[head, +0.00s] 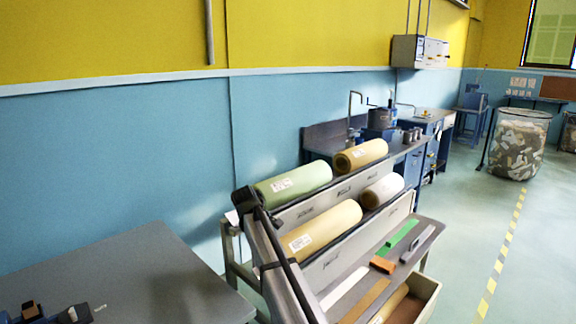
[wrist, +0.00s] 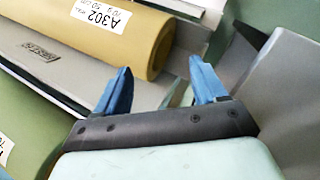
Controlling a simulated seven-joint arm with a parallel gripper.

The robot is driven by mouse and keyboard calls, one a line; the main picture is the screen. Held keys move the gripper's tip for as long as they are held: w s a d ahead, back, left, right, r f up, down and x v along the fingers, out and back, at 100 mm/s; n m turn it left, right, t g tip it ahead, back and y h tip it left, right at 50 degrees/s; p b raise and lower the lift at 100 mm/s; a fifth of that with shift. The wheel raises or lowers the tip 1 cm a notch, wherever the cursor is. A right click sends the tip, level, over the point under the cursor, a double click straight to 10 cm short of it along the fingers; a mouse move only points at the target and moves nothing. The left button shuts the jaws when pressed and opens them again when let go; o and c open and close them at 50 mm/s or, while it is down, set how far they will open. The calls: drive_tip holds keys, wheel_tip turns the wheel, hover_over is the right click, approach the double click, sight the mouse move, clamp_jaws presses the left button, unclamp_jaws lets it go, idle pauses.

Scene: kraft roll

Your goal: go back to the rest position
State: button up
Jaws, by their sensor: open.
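My gripper (wrist: 158,68) shows in the wrist view with its two blue fingers spread apart and nothing between them. A kraft-coloured roll (wrist: 105,22) with a white label reading A302 lies beyond the fingers in that view. Part of a green roll (wrist: 28,120) shows at the left edge, with a grey labelled rack panel (wrist: 60,72) between the rolls. I cannot make out my gripper in the head view. There, the rack holds a green roll (head: 292,184), a tan roll (head: 362,154), a larger kraft roll (head: 320,228) and a pale roll (head: 383,190).
The rack's front shelf (head: 418,262) carries a green strip (head: 400,236), an orange block (head: 382,265) and other flat pieces. A bin (head: 415,300) below holds a roll. A grey table (head: 140,285) stands at left. Open floor (head: 470,240) lies right.

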drive_tip(key=w+d+r+m+h, duration=0.2)
drive_tip(key=d+m, duration=0.6)
drive_tip(key=d, duration=1.6)
drive_tip(key=s+d+f+m+h, duration=0.1)
drive_tip(key=s+d+f+m, duration=0.2)
drive_tip(key=d+f, duration=0.45)
drive_tip(key=s+f+m+g+y, duration=0.2)
drive_tip(key=s+f+g, duration=0.1)
drive_tip(key=s+f, duration=1.1)
drive_tip(key=s+f+m+g+y, duration=0.2)
drive_tip(key=s+f, duration=0.8)
drive_tip(key=f, duration=0.8)
drive_tip(key=s+a+f+g, duration=0.1)
drive_tip(key=s+f, duration=0.4)
drive_tip(key=s, duration=0.6)
drive_tip(key=s+a+f+g+y, duration=0.1)
drive_tip(key=s+a+f, duration=0.3)
drive_tip(key=s, duration=0.7)
drive_tip(key=s+a+f+n+g+y, duration=0.1)
drive_tip(key=s+f, duration=0.4)
drive_tip(key=s, duration=0.7)
drive_tip(key=shift+a+f+g, duration=0.35)
drive_tip(key=shift+a+g, duration=0.4)
drive_tip(key=shift+g, duration=0.15)
drive_tip(key=shift+w, duration=0.1)
